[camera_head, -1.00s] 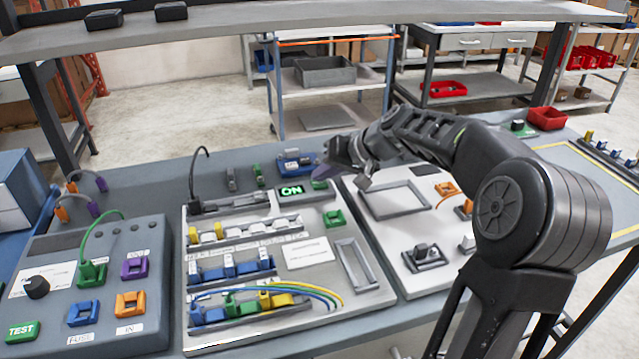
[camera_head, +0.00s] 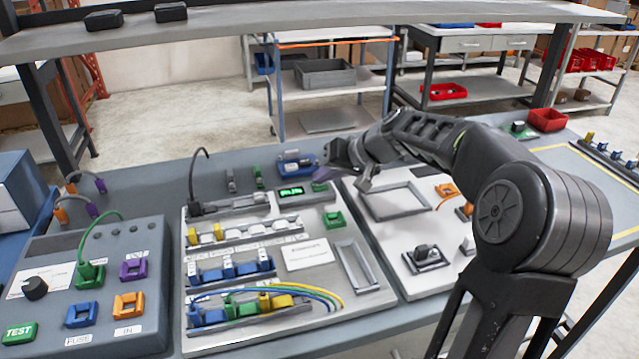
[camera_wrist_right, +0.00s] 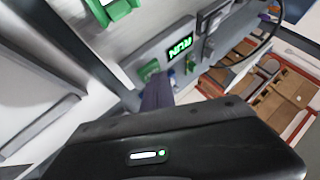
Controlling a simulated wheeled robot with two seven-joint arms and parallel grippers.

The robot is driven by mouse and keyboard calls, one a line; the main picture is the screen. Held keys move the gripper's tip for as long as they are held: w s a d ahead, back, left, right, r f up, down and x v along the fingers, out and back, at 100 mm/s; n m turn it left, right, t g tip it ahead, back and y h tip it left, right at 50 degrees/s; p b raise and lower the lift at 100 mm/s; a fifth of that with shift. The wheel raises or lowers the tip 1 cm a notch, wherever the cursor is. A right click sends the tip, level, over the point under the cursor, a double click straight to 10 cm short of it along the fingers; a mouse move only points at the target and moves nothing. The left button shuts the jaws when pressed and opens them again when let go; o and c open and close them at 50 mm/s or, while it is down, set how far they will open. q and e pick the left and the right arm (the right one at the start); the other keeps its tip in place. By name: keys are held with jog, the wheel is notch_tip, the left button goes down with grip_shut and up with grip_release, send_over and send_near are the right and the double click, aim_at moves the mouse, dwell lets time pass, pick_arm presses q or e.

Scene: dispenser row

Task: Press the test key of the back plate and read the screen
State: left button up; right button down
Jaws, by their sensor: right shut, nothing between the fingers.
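The back plate (camera_head: 185,290) is a light board with rows of terminals on the table. Its small screen (camera_head: 291,191) is lit green at the plate's far edge. In the right wrist view the screen (camera_wrist_right: 180,43) is upside down and seems to read RUN. My left gripper is out of view.
A black cable (camera_head: 195,180) rises from the plate. A blue part (camera_head: 297,164) lies behind the screen. Another light plate (camera_head: 395,235) lies right, under my right arm.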

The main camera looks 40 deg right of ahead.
aim_at(323, 187)
jog(key=shift+r+p, duration=0.4)
jog(key=shift+r, duration=0.4)
jog(key=shift+r+p, duration=1.7)
jog(key=shift+r, duration=0.8)
